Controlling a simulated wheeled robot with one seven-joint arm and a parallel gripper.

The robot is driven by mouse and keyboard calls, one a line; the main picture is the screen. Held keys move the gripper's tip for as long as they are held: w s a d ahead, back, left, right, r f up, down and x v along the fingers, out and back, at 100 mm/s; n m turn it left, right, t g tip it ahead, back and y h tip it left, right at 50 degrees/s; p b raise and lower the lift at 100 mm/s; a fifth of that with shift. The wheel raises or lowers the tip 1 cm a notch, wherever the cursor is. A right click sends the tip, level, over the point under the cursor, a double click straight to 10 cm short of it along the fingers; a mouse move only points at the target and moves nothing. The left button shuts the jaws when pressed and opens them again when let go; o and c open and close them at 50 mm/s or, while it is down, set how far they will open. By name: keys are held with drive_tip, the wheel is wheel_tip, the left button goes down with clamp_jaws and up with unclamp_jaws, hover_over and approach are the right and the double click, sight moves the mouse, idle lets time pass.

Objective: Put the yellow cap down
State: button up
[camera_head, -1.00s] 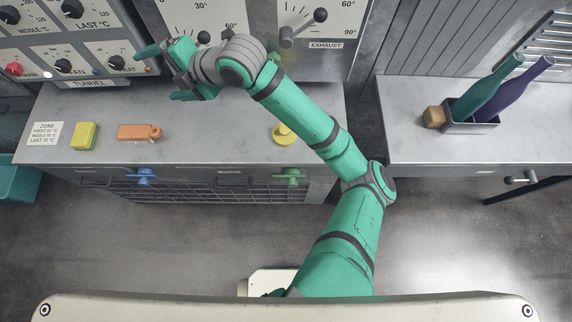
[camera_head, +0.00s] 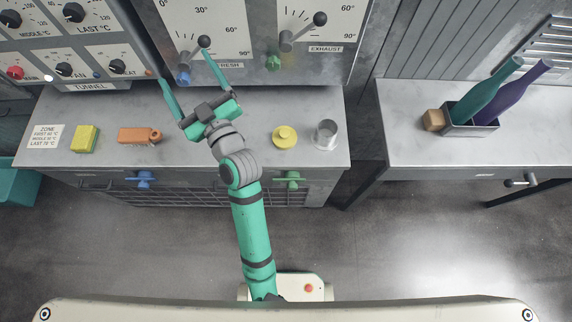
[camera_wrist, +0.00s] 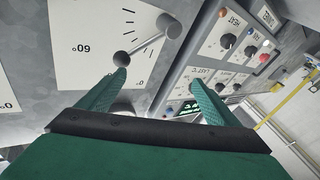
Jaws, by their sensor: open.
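The yellow cap (camera_head: 285,136) sits on the grey counter in the head view, left of a metal cup. My gripper (camera_head: 184,68) is open and empty, its two long green fingers spread toward the dial panel at the back. It is left of the yellow cap and apart from it. In the wrist view the open fingers of my gripper (camera_wrist: 160,80) point toward the panel with the dial and knobs. The cap does not show in the wrist view.
On the counter (camera_head: 215,155) stand a metal cup (camera_head: 327,134), an orange brush (camera_head: 140,135) and a yellow-green sponge (camera_head: 85,138). A lever (camera_head: 203,42) sticks out near my fingers.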

drive_tip(key=s+d+f+m+h, duration=0.5)
drive_tip(key=s+d+f, duration=0.35)
drive_tip(key=s, duration=0.25)
drive_tip(key=s+d+f+m+h, duration=0.55)
drive_tip(key=s+d+f, duration=0.25)
drive_tip(key=s+f, duration=0.25)
drive_tip(key=s+d+n+g, duration=0.1)
drive_tip(key=s+d, duration=0.5)
drive_tip(key=s, duration=0.5)
drive_tip(key=shift+s+g, duration=0.35)
drive_tip(key=shift+g, duration=0.05)
drive_tip(key=shift+n, duration=0.25)
